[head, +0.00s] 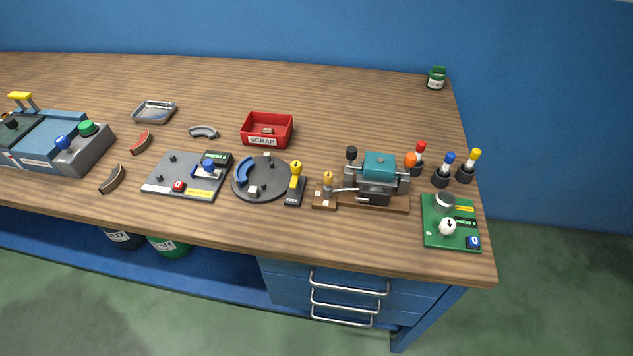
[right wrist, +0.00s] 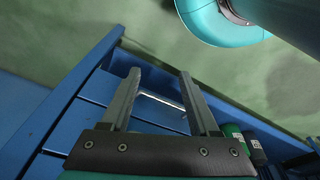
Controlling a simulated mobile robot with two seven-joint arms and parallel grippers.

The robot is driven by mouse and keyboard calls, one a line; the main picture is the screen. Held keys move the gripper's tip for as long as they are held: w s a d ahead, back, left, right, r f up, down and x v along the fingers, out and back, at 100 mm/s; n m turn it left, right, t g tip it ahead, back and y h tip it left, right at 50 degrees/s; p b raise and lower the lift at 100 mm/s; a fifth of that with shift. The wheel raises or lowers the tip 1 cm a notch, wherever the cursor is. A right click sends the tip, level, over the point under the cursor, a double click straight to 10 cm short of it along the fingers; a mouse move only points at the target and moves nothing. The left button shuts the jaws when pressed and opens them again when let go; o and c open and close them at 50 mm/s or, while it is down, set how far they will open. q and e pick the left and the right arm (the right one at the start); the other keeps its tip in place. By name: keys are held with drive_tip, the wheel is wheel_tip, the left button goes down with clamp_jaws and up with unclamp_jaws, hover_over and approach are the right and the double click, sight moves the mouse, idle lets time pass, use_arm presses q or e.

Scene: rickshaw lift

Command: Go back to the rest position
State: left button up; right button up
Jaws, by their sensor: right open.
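My right gripper (right wrist: 160,78) shows only in the right wrist view. Its two fingers stand apart with nothing between them. Past the fingers I see the blue bench side and a metal drawer handle (right wrist: 163,99), with green floor beyond. I cannot judge the distance from the fingers to the bench. Neither gripper shows in the head view, and my left gripper is in no view. The wooden bench top (head: 340,95) is seen from above in the head view, with no arm over it.
The bench holds a red scrap box (head: 284,140), a teal-topped machine (head: 380,165), a round dark plate (head: 268,190), a grey panel (head: 165,186), a green board (head: 436,209) and a metal tray (head: 142,117). Drawers (head: 290,289) are under the front edge. The back of the bench is mostly clear.

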drive_tip(key=s+d+f+g+b, duration=0.1)
drive_tip(key=s+d+f+b, duration=0.1)
drive_tip(key=s+f, duration=0.9)
drive_tip(key=shift+s, duration=0.6)
drive_tip(key=shift+d+f, duration=0.1)
